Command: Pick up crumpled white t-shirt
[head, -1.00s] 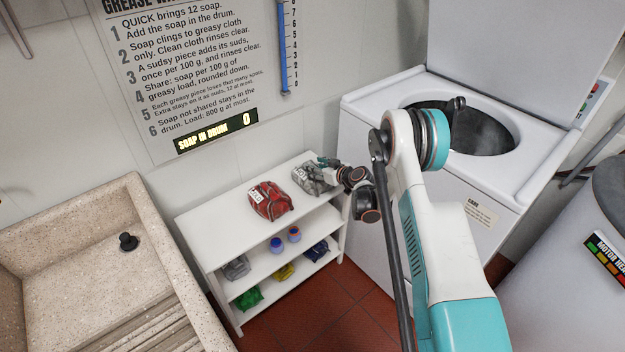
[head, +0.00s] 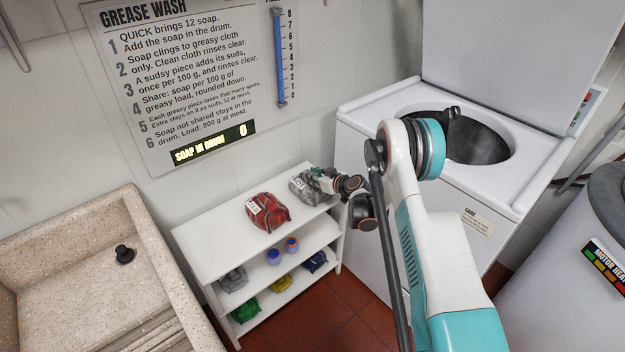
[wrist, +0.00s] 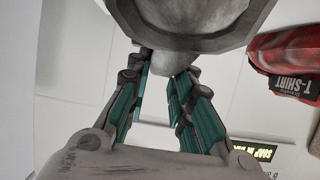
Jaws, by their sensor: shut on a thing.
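The crumpled t-shirt (head: 301,188) looks greyish white with a tag. It is at the right end of the white shelf's top board; whether it touches the board is unclear. My gripper (head: 322,177) reaches it from the right and is shut on it. In the wrist view, the grey bundle (wrist: 190,22) fills the top middle, and my gripper's teal-padded fingers (wrist: 163,72) meet its underside. The fingertips are partly hidden behind the cloth.
A red tagged t-shirt (head: 267,212) lies to the left on the white shelf (head: 210,237). Small jars and coloured bundles sit on the lower boards. The open washing machine (head: 385,103) stands right of the shelf. A stone basin (head: 75,222) stands to the left.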

